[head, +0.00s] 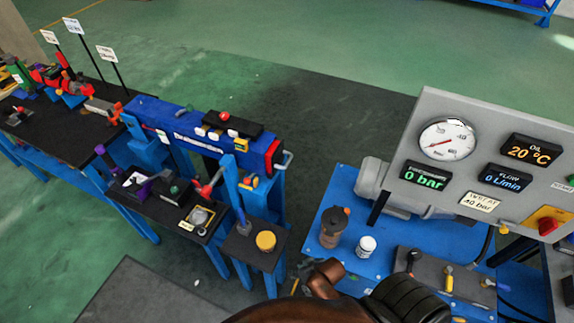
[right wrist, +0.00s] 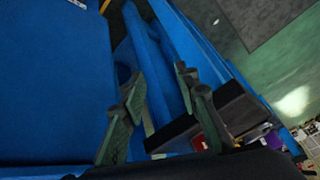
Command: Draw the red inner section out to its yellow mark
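The blue boom (head: 190,122) lies across its stand at the left centre of the head view. The red inner section (head: 272,155) shows only as a short red end at the boom's right tip, with a grey handle (head: 287,160) beside it. I cannot make out a yellow mark on the red section. My right gripper (head: 302,272) is low in the head view, partly hidden by my brown arm, below and apart from the handle. In the right wrist view, its two dark fingers (right wrist: 160,110) are spread with nothing between them. My left gripper is out of view.
A stand with a yellow round cap (head: 265,241) is below the boom tip. A blue bench at the right carries a gauge panel (head: 480,150), a brown-grey bottle (head: 334,227) and a white jar (head: 366,246). Dark floor lies clear behind the boom.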

